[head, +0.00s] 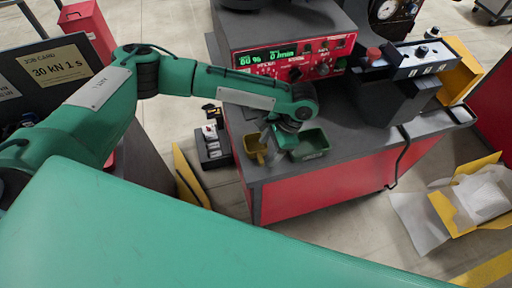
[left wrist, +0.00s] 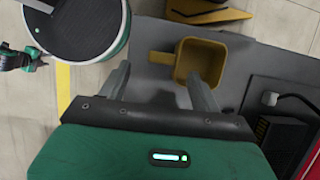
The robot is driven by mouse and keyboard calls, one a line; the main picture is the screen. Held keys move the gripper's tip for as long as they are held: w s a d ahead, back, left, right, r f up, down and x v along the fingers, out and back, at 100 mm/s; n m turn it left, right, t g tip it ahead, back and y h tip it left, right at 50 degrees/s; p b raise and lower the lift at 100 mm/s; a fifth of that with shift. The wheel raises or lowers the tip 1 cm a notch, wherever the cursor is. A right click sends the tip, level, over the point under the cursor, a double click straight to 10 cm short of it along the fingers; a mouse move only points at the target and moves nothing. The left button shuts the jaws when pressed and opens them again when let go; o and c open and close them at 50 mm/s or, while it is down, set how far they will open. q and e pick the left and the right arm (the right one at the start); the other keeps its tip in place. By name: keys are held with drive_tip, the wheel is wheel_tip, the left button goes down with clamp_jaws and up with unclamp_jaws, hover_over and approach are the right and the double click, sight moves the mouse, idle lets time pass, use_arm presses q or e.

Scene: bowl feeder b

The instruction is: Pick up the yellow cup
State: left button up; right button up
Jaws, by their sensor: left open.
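The yellow cup (head: 254,147) stands on the dark top of the red machine bench, near its left front edge. In the left wrist view, the yellow cup (left wrist: 204,60) is squarish and open at the top, with a short handle pointing left. My left gripper (head: 271,137) is above the bench beside the cup and partly covers the view there. In the left wrist view, my left gripper (left wrist: 158,72) has its two fingers spread, with nothing held between them. The cup lies beyond the right finger.
A green bin (head: 311,146) stands just right of the cup. Behind are a red control panel (head: 293,62) and a dark block with a red knob. The bench's left edge is close to the cup. A small black rack (head: 212,147) is left of the bench.

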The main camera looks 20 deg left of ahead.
sight(260, 157)
use_arm(q)
drive_tip(key=p+x, duration=0.1)
drive_tip(key=x, duration=0.1)
drive_tip(key=a+x, duration=0.1)
drive_tip(key=x, duration=0.2)
drive_tip(key=shift+r+p, duration=0.15)
drive_tip(key=shift+p, duration=0.2)
drive_tip(key=shift+s+f, duration=0.1)
drive_tip(key=shift+f, duration=0.15)
drive_tip(key=c, duration=1.2)
drive_tip(key=shift+r, duration=0.1)
